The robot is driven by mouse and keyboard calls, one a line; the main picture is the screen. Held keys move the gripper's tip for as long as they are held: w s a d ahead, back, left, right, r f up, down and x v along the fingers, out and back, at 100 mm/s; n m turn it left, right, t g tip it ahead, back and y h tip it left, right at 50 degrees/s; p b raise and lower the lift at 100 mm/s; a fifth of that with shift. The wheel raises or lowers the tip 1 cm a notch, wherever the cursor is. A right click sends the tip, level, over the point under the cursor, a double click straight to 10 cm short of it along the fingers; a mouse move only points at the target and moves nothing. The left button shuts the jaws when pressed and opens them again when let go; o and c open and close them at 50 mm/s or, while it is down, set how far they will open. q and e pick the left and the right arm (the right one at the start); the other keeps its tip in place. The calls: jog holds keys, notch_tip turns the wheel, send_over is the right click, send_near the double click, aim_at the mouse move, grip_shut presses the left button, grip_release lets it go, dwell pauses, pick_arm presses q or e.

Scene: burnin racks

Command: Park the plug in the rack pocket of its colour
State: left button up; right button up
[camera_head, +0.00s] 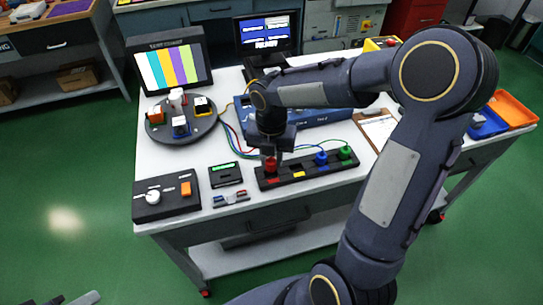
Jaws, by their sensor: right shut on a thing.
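The black rack (283,179) lies along the front middle of the white table, with coloured marks at its pockets. My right gripper (271,153) points down over the rack's left end, shut on the red plug (270,165). The red plug is upright at the left-end pocket; I cannot tell whether it is fully seated. The blue plug (321,158) and the green plug (345,153) stand in the right part of the rack. The pocket with the yellow mark (299,174) holds no plug. A small part that may be my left gripper (80,298) shows at the bottom left edge.
A round dark tray (160,134) with several coloured blocks stands at left, before a colour-bar screen (172,65). A switch box (166,200), a small display (225,175) and a blue unit (335,113) surround the rack. Cables run behind it.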

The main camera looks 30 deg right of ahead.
jog(key=shift+f+b, duration=0.75)
jog(key=shift+f, duration=0.4)
dwell(0.4)
jog(key=o, duration=1)
jog(key=shift+o, duration=0.2)
notch_tip(320, 180, up, 8)
jog(key=shift+f+p, duration=0.25)
jog(key=shift+p, duration=0.15)
jog(key=shift+r, duration=0.2)
